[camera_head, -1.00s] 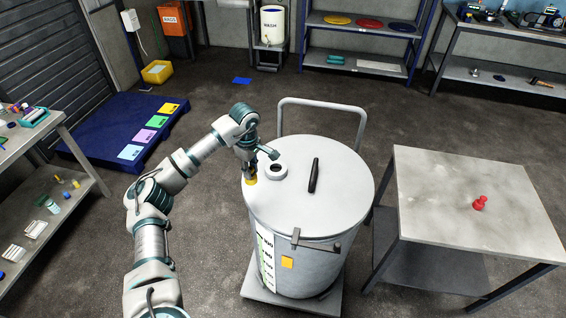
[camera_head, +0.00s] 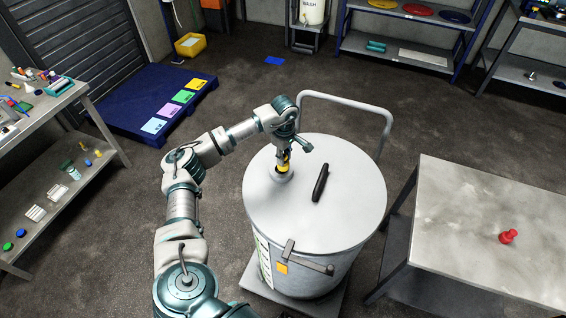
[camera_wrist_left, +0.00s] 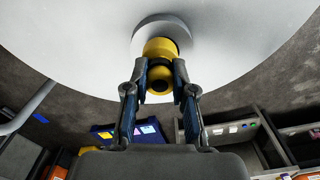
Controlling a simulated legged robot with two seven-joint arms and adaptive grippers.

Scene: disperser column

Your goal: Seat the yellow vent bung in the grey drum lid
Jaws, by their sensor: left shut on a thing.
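The yellow vent bung (camera_head: 284,168) is held between the fingers of my left gripper (camera_head: 284,158), which is shut on it. It is at the raised light ring of the vent opening (camera_head: 280,179), on the left part of the grey drum lid (camera_head: 345,210). In the left wrist view the bung (camera_wrist_left: 160,48) sits between both fingertips (camera_wrist_left: 160,72) and overlaps the ring (camera_wrist_left: 163,23). The opening itself is hidden, so I cannot tell how far the bung is in it. My right gripper is not in view.
A black handle (camera_head: 320,183) lies on the lid right of the bung. The trolley's pale handle (camera_head: 345,100) rises behind the drum. A red bung-like piece (camera_head: 508,236) stands on the right table (camera_head: 460,190). A cluttered shelf unit (camera_head: 65,150) is at left.

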